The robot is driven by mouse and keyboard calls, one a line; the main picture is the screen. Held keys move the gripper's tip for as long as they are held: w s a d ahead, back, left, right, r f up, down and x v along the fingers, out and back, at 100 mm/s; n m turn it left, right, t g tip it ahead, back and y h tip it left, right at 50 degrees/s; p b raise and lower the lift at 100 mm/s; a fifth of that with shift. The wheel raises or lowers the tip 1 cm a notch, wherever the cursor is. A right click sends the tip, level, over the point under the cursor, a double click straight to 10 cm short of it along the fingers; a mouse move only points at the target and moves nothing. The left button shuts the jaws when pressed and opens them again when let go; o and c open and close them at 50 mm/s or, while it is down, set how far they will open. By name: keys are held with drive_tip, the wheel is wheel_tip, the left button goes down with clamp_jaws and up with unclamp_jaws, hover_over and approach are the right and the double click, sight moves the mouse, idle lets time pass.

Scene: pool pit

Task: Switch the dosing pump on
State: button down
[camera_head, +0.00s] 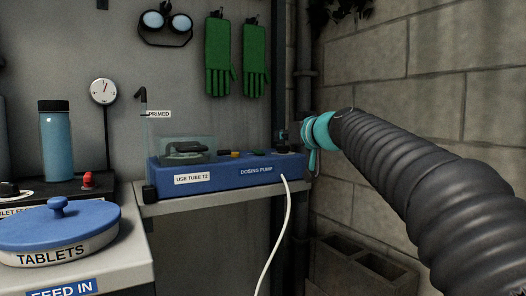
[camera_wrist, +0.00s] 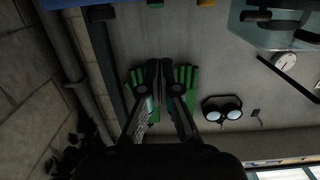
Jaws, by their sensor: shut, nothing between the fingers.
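The dosing pump (camera_head: 222,180) is a long blue box on a grey shelf, with "DOSING PUMP" and "USE TUBE T2" on its front. A clear cover (camera_head: 190,146) over a dark part sits on its left. Small green and orange controls (camera_head: 228,153) and dark parts sit on its top, to the right. My gripper (camera_wrist: 164,66) is shut and empty in the wrist view, apart from the pump's controls at the top edge, where a green one (camera_wrist: 155,3) and a yellow one (camera_wrist: 206,2) show. In the head view, the gripper (camera_head: 284,136) shows small and dark near the pump's right end.
Green gloves (camera_head: 219,58) and goggles (camera_head: 166,22) hang on the back wall. A gauge (camera_head: 103,91), bottle (camera_head: 56,140) and tablets tub (camera_head: 58,226) stand left. A white tube (camera_head: 287,215) hangs before the pump. A block wall (camera_head: 430,95) closes the right side.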

drive_tip(key=shift+w+a+r, duration=0.2)
drive_tip(key=shift+w+r, duration=0.4)
drive_tip(key=p, duration=0.4)
hover_over(260, 152)
drive_tip(key=shift+s+f, duration=0.1)
drive_tip(key=shift+f, duration=0.2)
wheel_tip(260, 152, down, 3)
drive_tip(key=shift+r+b, duration=0.1)
drive_tip(key=shift+b, duration=0.65)
drive_tip(key=shift+w+a+f, duration=0.1)
drive_tip(key=shift+w+f, duration=0.1)
drive_tip(key=shift+f, duration=0.5)
